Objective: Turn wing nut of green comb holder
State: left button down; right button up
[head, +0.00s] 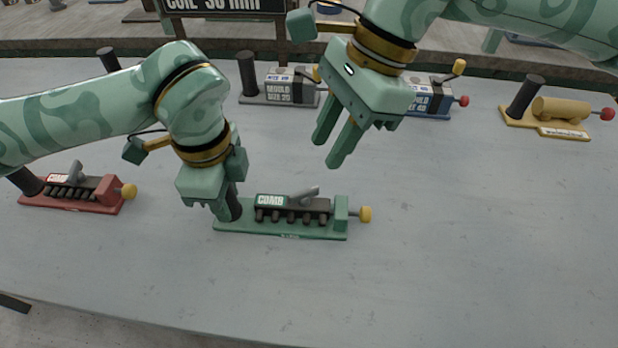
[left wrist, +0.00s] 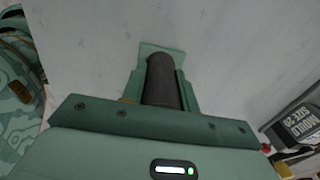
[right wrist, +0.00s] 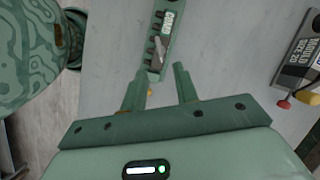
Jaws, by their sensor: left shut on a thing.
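The green comb holder (head: 282,234) lies on the grey table in the middle of the head view. It has a COMB label, a row of dark teeth, a grey wing nut (head: 304,194) on top and a yellow knob (head: 365,214) at its right end. My left gripper (head: 226,212) is shut on its dark upright post (left wrist: 164,82) at the left end. My right gripper (head: 332,150) is open and empty, above and behind the holder. In the right wrist view the holder (right wrist: 168,40) lies beyond the open fingers, with the wing nut (right wrist: 160,48) visible.
A red holder (head: 75,192) stands at the left. Behind are a grey module holder (head: 285,90), a blue holder (head: 432,98) and a yellow holder (head: 548,120) with a cylinder. The table right of and in front of the green holder is clear.

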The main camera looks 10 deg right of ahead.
aim_at(305, 190)
jog(key=x, duration=0.8)
jog(key=shift+f, duration=0.15)
grip_shut()
